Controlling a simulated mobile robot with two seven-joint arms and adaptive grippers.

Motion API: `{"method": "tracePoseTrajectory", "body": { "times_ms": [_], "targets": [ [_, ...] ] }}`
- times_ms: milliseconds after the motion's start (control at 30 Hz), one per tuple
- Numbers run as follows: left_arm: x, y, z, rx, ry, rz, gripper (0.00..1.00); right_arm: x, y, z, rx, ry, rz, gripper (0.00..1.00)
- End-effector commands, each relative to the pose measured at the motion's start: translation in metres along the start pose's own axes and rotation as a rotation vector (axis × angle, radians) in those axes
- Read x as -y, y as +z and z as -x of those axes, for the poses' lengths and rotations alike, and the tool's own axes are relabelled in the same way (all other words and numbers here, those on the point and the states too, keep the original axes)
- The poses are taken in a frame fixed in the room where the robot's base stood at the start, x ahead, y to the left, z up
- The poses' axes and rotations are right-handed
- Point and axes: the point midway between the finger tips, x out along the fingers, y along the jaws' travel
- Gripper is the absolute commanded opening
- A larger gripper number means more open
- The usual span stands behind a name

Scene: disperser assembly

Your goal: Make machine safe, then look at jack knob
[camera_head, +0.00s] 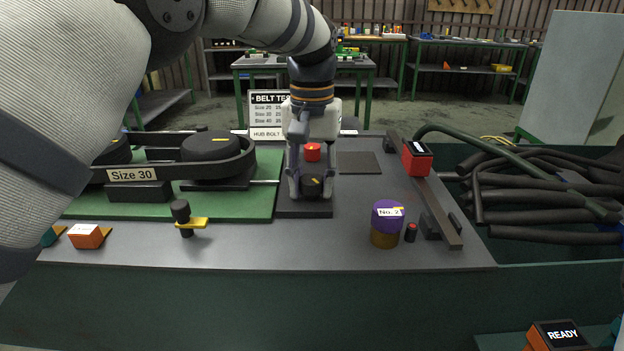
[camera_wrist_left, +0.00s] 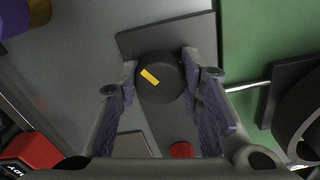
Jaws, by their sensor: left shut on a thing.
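My left gripper (camera_head: 311,186) reaches down to a dark plate (camera_head: 290,211) in the middle of the bench. It is shut on a round black knob (camera_wrist_left: 166,92) with a yellow mark, one finger on each side. The yellow mark sits at a slant in the left wrist view. A red button (camera_head: 312,152) stands behind the knob on the same plate. A second black knob (camera_head: 180,209) with a yellow lever stands at the bench front, left of the gripper; I cannot tell which knob is the jack knob. My right gripper is not in view.
A belt marked Size 30 (camera_head: 128,175) runs round black pulleys on a green board (camera_head: 240,202). A purple-topped cylinder (camera_head: 387,217), a red box (camera_head: 417,160) and a dark bar stand to the right. Black hoses (camera_head: 540,170) fill a green bin. The bench front centre is clear.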

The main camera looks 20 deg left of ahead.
Motion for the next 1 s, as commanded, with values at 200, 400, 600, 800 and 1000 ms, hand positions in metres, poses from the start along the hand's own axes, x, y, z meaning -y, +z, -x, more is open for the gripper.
{"method": "tracePoseTrajectory", "body": {
  "times_ms": [200,400,600,800,1000],
  "targets": [
    [0.0001,0.0007,-0.002,0.005,-0.001,0.204,0.06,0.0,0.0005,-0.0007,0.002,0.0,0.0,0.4],
    [-0.0002,0.0008,-0.0021,0.006,-0.002,0.393,0.06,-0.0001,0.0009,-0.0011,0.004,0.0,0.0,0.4],
    [-0.0001,0.0009,-0.0022,0.006,-0.002,0.568,0.06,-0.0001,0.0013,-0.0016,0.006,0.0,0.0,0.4],
    [-0.0005,0.001,-0.0022,0.006,-0.002,0.709,0.06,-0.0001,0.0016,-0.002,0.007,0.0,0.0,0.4],
    [-0.0004,0.001,-0.0022,0.007,-0.002,0.807,0.06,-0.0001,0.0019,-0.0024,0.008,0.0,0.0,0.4]
  ]
}}
